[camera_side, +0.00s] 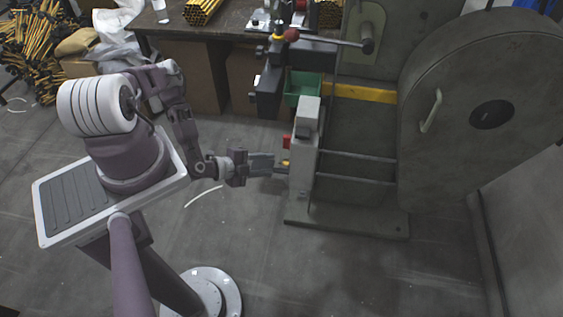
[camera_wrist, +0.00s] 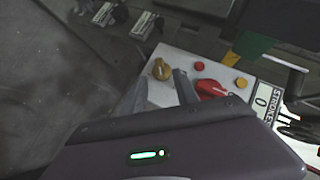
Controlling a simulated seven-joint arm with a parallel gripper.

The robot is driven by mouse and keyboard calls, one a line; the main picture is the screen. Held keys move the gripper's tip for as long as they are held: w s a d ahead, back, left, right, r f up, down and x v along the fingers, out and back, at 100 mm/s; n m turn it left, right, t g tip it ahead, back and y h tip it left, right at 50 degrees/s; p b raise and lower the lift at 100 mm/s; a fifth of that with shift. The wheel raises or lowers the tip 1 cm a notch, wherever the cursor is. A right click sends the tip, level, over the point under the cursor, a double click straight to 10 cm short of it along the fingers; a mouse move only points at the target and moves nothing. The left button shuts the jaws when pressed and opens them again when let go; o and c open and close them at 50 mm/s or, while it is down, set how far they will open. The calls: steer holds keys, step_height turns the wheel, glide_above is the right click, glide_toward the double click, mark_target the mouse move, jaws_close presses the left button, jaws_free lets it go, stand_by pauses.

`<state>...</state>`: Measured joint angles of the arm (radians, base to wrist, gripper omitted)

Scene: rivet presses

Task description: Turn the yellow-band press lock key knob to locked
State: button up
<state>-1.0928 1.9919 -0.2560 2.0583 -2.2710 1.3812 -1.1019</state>
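The yellow-band press stands at the right in the side view, with a yellow band (camera_side: 365,92) across its frame. Its control post (camera_side: 303,155) stands at its left front. In the wrist view, the post's pale panel (camera_wrist: 222,77) carries a yellow knob (camera_wrist: 161,69) and a larger red knob (camera_wrist: 209,88); I cannot tell from labels which is the lock key knob. My gripper (camera_side: 278,167) is close to the post's left face. In the wrist view its fingers (camera_wrist: 161,86) are apart, with the yellow knob just beyond the gap. Contact is not visible.
The panel also has a small red button (camera_wrist: 199,66), a yellow button (camera_wrist: 241,82) and a stroke counter (camera_wrist: 266,100) reading 0. A green bin (camera_side: 303,88) and a lever with a red ball (camera_side: 291,35) are above and behind.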

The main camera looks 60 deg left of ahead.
mark_target(286, 162)
steer(key=x, duration=0.6)
steer(key=shift+w+f, duration=0.15)
steer(key=shift+w, duration=0.1)
steer(key=shift+c, duration=0.5)
jaws_close()
